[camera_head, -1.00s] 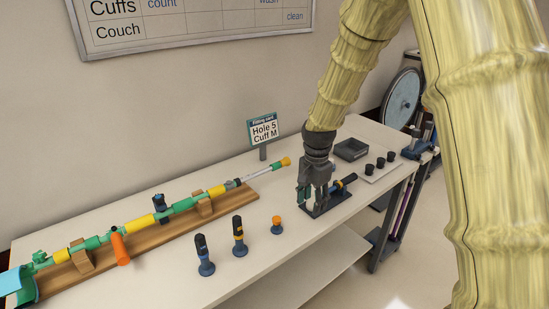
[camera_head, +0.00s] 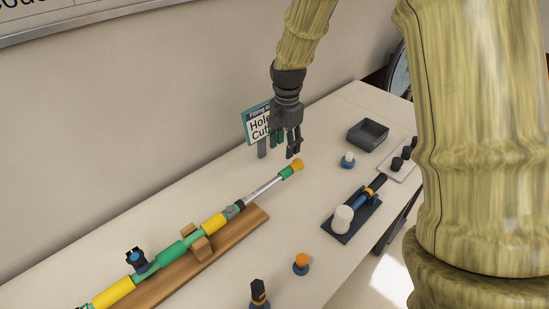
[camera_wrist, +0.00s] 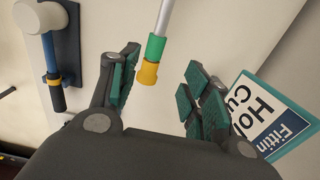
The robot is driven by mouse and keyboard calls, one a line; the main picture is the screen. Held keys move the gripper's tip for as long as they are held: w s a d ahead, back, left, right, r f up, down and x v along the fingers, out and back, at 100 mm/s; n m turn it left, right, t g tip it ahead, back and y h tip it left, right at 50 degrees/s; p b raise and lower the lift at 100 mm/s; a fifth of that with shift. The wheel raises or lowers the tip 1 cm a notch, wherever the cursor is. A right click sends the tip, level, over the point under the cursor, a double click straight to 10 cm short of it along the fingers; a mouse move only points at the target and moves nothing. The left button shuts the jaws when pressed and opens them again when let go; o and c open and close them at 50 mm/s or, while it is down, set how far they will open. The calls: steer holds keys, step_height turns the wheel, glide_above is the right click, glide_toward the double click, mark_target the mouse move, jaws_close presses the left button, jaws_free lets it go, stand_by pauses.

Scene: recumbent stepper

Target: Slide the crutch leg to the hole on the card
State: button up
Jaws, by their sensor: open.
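The crutch (camera_head: 175,250) lies in wooden cradles, with green and yellow sections. Its silver leg (camera_head: 264,189) ends in a green collar (camera_head: 288,173) and a yellow tip (camera_head: 297,164). My gripper (camera_head: 286,151) is open and empty just behind and above the tip. In the wrist view the yellow tip (camera_wrist: 147,73) shows between the open fingers (camera_wrist: 158,90), apart from them. The fitting card (camera_head: 258,123) stands behind my gripper, which partly covers it; "Hole" and "Cu" are readable, but the number is hidden. It also shows in the wrist view (camera_wrist: 272,112).
A mallet with a white head (camera_head: 342,219) lies on a dark holder (camera_head: 336,234) at the right. A grey tray (camera_head: 368,134), a small white-topped piece (camera_head: 347,160) and an orange-topped piece (camera_head: 301,263) stand around. A dark-handled tool (camera_head: 259,291) stands near the front.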

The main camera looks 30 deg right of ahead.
mark_target(286, 170)
steer(key=shift+s+f, duration=0.4)
steer(key=shift+s+d+f+p, duration=0.1)
steer(key=shift+s+f+p, duration=0.45)
steer(key=shift+s, duration=0.25)
steer(key=f, duration=0.2)
steer(key=w+f+p, duration=0.1)
steer(key=f, duration=0.3)
steer(key=shift+w+f, duration=0.2)
steer(key=shift+w, duration=0.15)
steer(key=shift+s+f+p, duration=0.35)
steer(key=shift+s+p, duration=0.05)
steer(key=shift+w+f, duration=0.4)
steer(key=shift+f, duration=0.35)
steer(key=shift+s+r, duration=0.2)
steer(key=shift+s, duration=0.05)
steer(key=shift+c, duration=0.2)
steer(key=shift+w+f, duration=0.1)
steer(key=shift+w, duration=0.05)
steer(key=c, duration=0.7)
jaws_close()
